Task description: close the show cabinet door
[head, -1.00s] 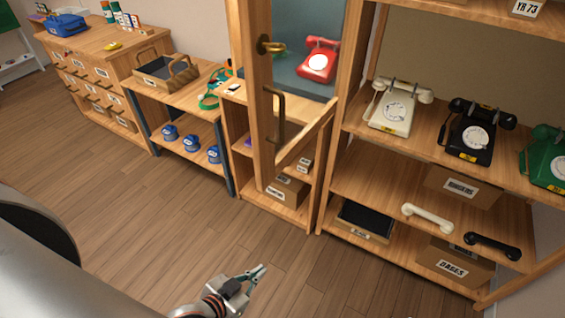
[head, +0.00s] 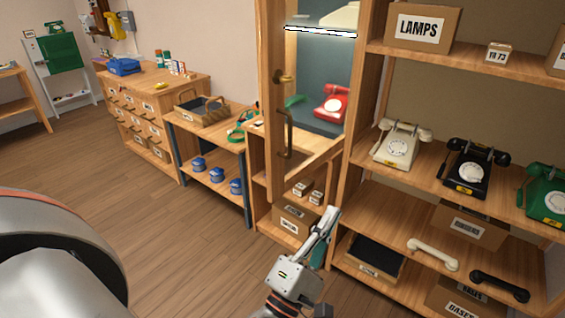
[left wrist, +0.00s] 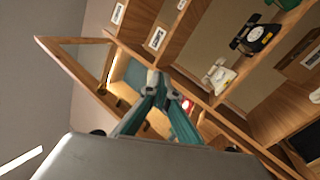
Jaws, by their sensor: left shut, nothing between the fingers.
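The show cabinet door (head: 272,120), a wooden frame with a clear pane, stands open and swung out towards me. Inside the lit cabinet a red dial phone (head: 333,103) shows through the door. My left gripper (head: 328,222) is shut and empty, below the door's lower edge and in front of the lower shelves. In the left wrist view the closed fingers (left wrist: 155,82) point up towards the cabinet, with the door frame (left wrist: 75,40) to their left. My right gripper is out of view.
An open shelf right of the cabinet holds a white phone (head: 399,147), a black phone (head: 470,165), a green phone (head: 545,192), handsets and boxes. A low bench (head: 208,128) and drawer chest (head: 150,110) stand left. The wooden floor (head: 190,235) in front is clear.

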